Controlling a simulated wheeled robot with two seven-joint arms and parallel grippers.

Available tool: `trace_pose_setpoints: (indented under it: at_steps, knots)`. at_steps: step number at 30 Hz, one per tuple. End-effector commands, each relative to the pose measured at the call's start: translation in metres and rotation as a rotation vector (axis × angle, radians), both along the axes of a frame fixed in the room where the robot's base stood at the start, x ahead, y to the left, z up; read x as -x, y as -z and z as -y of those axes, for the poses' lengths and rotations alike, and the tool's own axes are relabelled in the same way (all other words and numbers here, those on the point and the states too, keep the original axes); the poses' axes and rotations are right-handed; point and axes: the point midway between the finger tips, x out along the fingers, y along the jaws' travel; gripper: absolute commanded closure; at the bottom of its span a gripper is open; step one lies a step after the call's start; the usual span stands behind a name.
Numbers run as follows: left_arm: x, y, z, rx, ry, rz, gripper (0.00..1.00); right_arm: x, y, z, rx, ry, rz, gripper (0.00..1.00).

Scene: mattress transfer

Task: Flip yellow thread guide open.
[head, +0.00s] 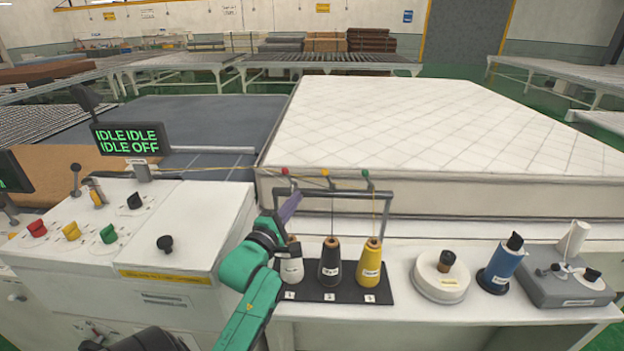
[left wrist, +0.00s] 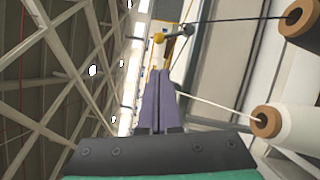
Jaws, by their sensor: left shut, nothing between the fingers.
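The yellow thread guide (head: 325,173) is the middle of three ball-tipped guides on the grey rack bar (head: 345,193), above the black spool (head: 330,262). In the left wrist view its yellow ball (left wrist: 158,38) sits on a short grey arm just beyond the fingertips. My left gripper (head: 297,196) is at the left end of the rack, left of and a little below the yellow guide. Its purple fingers (left wrist: 158,75) are shut and empty, apart from the yellow ball. I cannot tell whether the guide is open or closed. My right gripper is out of view.
The red guide (head: 284,170) and green guide (head: 365,173) flank the yellow one. A white spool (head: 292,268) and yellow spool (head: 369,264) stand below the rack. A control console (head: 190,230) is at left. The white mattress (head: 420,125) lies behind the rack.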

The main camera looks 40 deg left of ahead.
Motion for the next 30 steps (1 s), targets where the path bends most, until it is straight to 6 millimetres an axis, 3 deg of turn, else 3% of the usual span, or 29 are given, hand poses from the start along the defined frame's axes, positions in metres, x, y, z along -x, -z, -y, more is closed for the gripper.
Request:
trace_pose_setpoints:
  at_steps: [8, 15, 21, 30]
  knots:
    - [-0.015, -0.005, -0.003, -0.003, 0.001, -0.001, 1.00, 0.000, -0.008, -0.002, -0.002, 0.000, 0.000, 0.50]
    - [-0.063, -0.012, -0.016, -0.004, 0.002, -0.001, 1.00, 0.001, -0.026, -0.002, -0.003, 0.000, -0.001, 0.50]
    - [-0.091, -0.012, -0.023, -0.003, 0.001, -0.004, 1.00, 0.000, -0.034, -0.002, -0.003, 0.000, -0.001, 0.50]
    - [-0.097, -0.010, -0.024, -0.003, 0.002, -0.005, 1.00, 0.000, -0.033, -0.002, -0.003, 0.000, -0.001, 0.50]
